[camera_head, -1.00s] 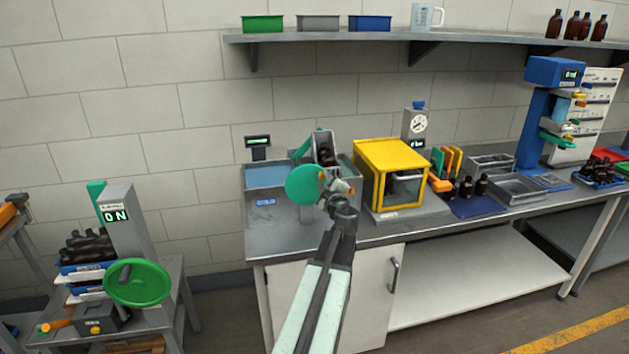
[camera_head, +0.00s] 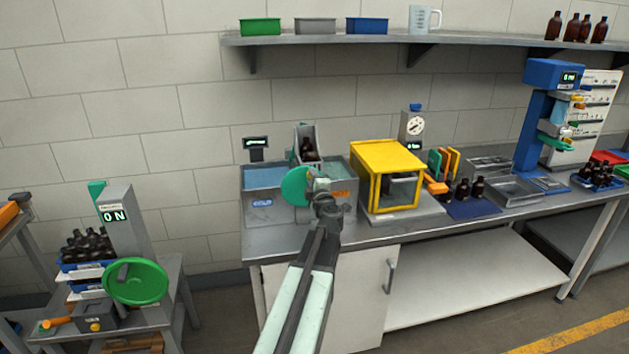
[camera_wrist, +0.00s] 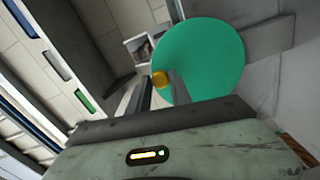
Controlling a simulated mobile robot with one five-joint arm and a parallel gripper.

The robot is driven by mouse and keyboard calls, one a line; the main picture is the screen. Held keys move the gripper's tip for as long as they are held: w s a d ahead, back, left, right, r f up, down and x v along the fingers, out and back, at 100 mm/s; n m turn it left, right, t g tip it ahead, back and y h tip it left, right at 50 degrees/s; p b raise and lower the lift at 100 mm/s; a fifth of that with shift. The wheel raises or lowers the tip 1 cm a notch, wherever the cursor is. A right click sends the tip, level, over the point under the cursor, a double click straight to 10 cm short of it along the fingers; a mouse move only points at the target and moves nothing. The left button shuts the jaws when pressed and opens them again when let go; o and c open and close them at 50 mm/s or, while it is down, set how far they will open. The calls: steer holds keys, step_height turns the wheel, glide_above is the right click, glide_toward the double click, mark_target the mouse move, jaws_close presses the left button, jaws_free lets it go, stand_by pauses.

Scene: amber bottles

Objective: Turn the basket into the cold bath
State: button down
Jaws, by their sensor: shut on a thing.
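The basket (camera_head: 316,136) is grey-walled with dark amber bottles inside. In the head view it stands raised over the divide between two baths, roughly upright with a slight tilt. The cold bath (camera_head: 262,203) is the left tank, with a blue label and bluish water. A green wheel (camera_head: 296,187) stands in front of the baths and also fills the middle of the wrist view (camera_wrist: 205,60). My gripper (camera_head: 319,187) is shut on the wheel's orange-yellow knob (camera_wrist: 160,78), at the wheel's right side in the head view. The fingers flank the knob in the wrist view.
The right tank (camera_head: 341,193) has an orange label. A yellow-framed box (camera_head: 388,150) stands close right of it. A small display (camera_head: 256,143) stands behind the cold bath. A side table at left holds another green wheel (camera_head: 136,281). The wall shelf (camera_head: 450,36) hangs above.

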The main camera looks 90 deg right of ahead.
stand_by(0.7)
steer(key=c, duration=1.2)
jaws_free()
steer(key=v, duration=0.8)
